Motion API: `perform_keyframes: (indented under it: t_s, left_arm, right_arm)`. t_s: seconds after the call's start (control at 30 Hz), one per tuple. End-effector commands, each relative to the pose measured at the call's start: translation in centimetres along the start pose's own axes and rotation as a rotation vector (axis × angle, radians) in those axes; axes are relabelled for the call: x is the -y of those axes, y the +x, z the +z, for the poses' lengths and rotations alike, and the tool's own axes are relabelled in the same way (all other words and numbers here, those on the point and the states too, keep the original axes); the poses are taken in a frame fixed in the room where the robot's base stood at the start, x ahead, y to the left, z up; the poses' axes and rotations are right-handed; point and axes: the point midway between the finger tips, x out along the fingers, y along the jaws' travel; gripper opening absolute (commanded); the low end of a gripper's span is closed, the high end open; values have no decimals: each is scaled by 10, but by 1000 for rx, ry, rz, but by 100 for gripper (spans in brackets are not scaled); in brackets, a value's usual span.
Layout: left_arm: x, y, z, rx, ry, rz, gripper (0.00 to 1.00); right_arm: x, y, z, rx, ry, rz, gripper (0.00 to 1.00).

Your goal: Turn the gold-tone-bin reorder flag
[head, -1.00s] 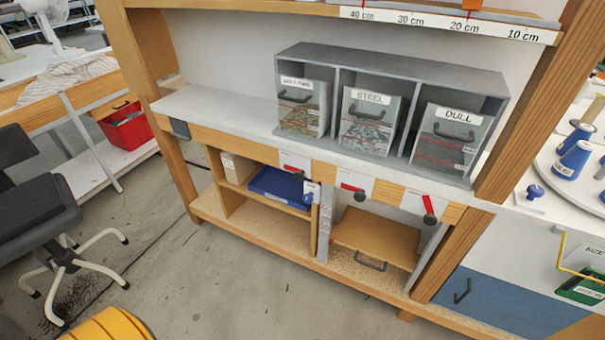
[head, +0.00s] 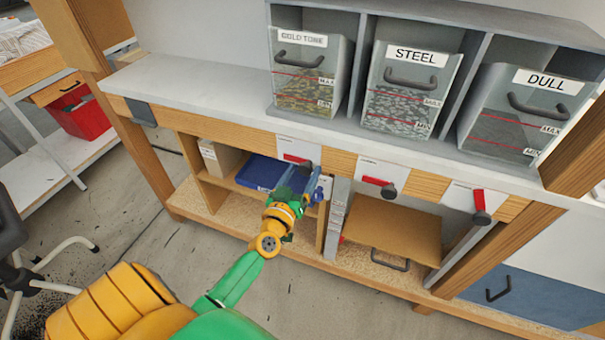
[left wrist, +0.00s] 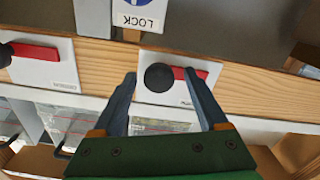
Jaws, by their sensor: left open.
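The gold-tone bin (head: 308,85) stands leftmost in the grey rack. Below it, on the wooden rail, is its reorder flag (head: 294,158): a white plate with a red bar lying about level and a black knob. My left gripper (head: 303,178) is in front of this flag and partly hides it. In the left wrist view, which looks upside down, the open fingers of my left gripper (left wrist: 160,74) lie either side of the black knob (left wrist: 158,78). The right-hand fingertip overlaps the red bar (left wrist: 196,73); contact cannot be told. My right gripper is not in view.
The steel flag (head: 376,181) has a level red bar; the dull flag (head: 479,199) has its bar pointing up. A LOCK label (left wrist: 139,20) shows near the gold-tone flag. A blue tray (head: 258,172) sits on the shelf below. The counter (head: 190,92) left of the rack is clear.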

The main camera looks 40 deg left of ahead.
Motion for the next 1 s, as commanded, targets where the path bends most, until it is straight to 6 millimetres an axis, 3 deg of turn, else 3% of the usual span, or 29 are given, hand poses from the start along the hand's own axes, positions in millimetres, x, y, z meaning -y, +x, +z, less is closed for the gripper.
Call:
perform_keyframes:
  t_s: [0.17,0.43,1.0]
  left_arm:
    - [0,0,0,1,0,0,73]
    - [0,0,0,1,0,0,0]
    - [0,0,1,2,0,0,0]
  right_arm:
    - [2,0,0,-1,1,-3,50]
    - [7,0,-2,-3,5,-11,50]
    - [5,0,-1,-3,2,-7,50]
